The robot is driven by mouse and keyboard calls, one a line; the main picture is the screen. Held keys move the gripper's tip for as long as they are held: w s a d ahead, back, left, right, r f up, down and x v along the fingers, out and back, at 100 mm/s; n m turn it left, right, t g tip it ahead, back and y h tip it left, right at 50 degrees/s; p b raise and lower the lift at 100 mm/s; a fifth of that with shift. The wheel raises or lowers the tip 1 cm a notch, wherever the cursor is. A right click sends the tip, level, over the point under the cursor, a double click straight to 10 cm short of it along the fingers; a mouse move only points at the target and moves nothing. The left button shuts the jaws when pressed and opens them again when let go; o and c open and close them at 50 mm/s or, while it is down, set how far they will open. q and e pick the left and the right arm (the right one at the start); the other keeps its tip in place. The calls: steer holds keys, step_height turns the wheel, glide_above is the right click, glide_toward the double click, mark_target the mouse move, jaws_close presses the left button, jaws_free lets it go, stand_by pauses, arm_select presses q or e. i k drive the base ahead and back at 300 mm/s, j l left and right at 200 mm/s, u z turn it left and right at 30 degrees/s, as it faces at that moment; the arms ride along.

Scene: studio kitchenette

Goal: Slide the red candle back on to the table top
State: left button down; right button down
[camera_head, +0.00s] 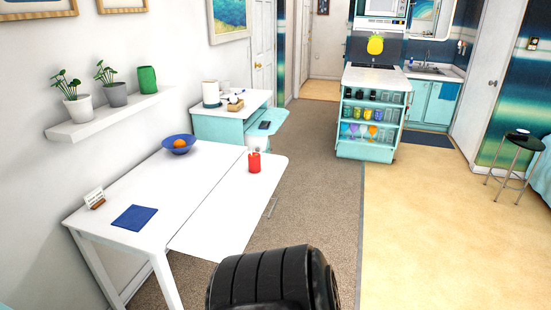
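The red candle (254,163) stands upright on the white table (165,195), near the far right corner of its right-hand leaf (225,207). It is close to the leaf's edge, and I cannot tell whether its base overhangs. A seam separates this leaf from the main top on the left. Neither of my grippers is in view. A black ribbed part of my own body shows at the bottom middle, in front of the table's near right side.
A blue bowl with an orange (180,145), a blue napkin (134,218) and a small card holder (95,198) are on the main top. A teal cabinet (225,127) stands behind. Open floor (430,220) lies to the right.

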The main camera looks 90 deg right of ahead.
mark_target(254, 161)
steer(key=z, duration=2.65)
steer(key=i+l, duration=0.1)
steer(key=i, duration=0.15)
steer(key=z, duration=0.05)
